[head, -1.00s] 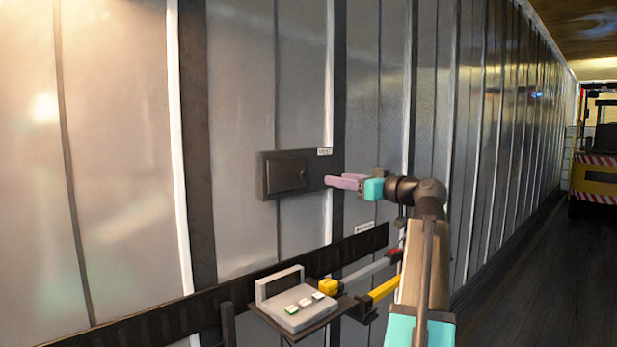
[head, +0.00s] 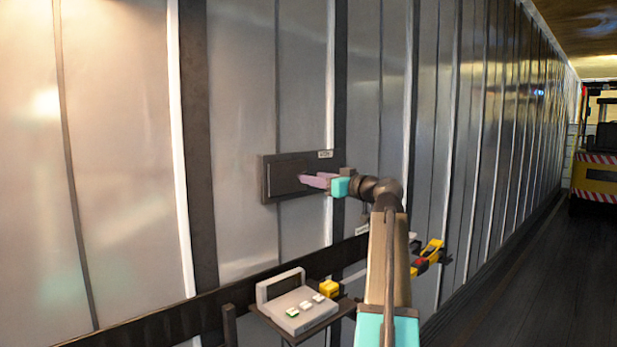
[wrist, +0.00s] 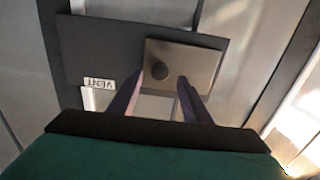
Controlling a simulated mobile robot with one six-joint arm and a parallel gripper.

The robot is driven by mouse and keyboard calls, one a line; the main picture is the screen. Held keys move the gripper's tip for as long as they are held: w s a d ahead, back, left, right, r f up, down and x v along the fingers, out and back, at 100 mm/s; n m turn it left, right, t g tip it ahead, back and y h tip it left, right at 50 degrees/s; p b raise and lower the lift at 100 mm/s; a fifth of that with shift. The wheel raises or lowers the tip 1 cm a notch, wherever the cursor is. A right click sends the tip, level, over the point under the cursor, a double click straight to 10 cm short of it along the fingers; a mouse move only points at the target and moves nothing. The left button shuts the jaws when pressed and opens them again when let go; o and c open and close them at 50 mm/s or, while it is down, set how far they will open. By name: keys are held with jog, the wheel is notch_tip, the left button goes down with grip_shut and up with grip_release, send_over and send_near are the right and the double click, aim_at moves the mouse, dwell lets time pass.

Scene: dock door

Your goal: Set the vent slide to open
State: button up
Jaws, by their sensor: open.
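The vent is a dark flat plate (head: 267,185) on the wall in the head view, with a small label at its upper right. In the wrist view, the plate (wrist: 95,50) carries an upside-down VENT label (wrist: 98,83). Its slide is a lighter grey panel (wrist: 200,62) with a round dark knob (wrist: 160,71), at the right in the wrist view and the left part of the plate in the head view (head: 284,178). My gripper (head: 303,180) is open. In the wrist view, its fingertips (wrist: 160,78) stand either side of the knob; contact cannot be told.
Yellow and red parts (head: 428,256) show to the right of my arm. A dark rail (head: 180,323) runs along the wall. A forklift (head: 597,165) stands far right; the floor between looks clear.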

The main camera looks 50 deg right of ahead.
aim_at(292, 178)
jog(key=shift+w+d, duration=0.1)
jog(key=shift+w, duration=1.3)
grip_shut()
